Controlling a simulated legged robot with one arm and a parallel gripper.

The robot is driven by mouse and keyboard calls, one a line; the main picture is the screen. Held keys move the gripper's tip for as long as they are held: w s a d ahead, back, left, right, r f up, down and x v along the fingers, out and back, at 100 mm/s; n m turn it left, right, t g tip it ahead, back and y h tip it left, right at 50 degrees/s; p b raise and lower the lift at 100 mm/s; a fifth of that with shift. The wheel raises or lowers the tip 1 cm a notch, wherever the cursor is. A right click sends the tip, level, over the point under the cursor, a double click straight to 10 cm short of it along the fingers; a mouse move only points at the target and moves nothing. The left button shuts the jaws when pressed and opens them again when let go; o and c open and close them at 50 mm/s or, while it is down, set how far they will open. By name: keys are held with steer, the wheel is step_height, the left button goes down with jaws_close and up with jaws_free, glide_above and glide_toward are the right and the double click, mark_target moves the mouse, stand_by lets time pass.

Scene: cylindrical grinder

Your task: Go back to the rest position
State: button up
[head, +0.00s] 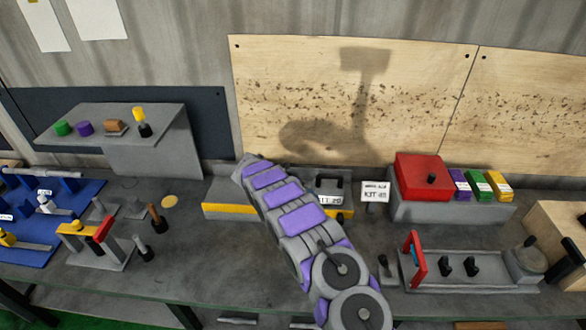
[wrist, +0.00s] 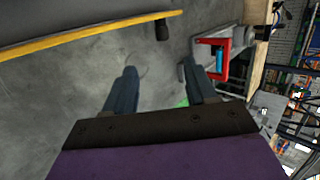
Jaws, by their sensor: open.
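My gripper (wrist: 166,78) shows in the wrist view with its two blue-grey fingers apart and nothing between them. Beyond the fingers is a grey bench surface. In the head view my grey and purple arm reaches out over the middle of the bench (head: 150,279). The gripper itself cannot be made out there; the arm hides what lies behind it. A grey block with a yellow front edge (head: 228,210) is partly behind the arm.
A red box (head: 422,177) with purple, green and yellow blocks stands back right. A grey fixture with a red part (head: 416,260) is at right. A raised shelf (head: 110,120), a blue mat (head: 40,250) and a yellow-red fixture (head: 98,243) are at left. Wooden boards (head: 350,100) stand behind.

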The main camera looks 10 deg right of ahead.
steer(key=s+d+r+m+g+y+b, duration=0.1)
steer(key=s+d+r+m+y+b, duration=0.15)
steer(key=s+r+m, duration=0.75)
steer(key=s+d+r+m+g+y+b, duration=0.1)
steer(key=s+r+m+b, duration=0.3)
steer(key=s+r+m, duration=0.55)
steer(key=s+a+f+m+y+b, duration=0.2)
steer(key=s+a+m, duration=0.1)
steer(key=s, duration=0.8)
steer(key=s+a+f+m+y+b, duration=0.1)
steer(key=s+a+f+m, duration=0.1)
steer(key=s+m, duration=0.4)
steer(key=s+a+f+m+y+b, duration=0.2)
steer(key=s+a+m, duration=0.3)
steer(key=s, duration=1.1)
steer(key=shift+f+t+y+b, duration=0.2)
steer(key=shift+t+y+b, duration=0.1)
steer(key=shift+t+y, duration=0.1)
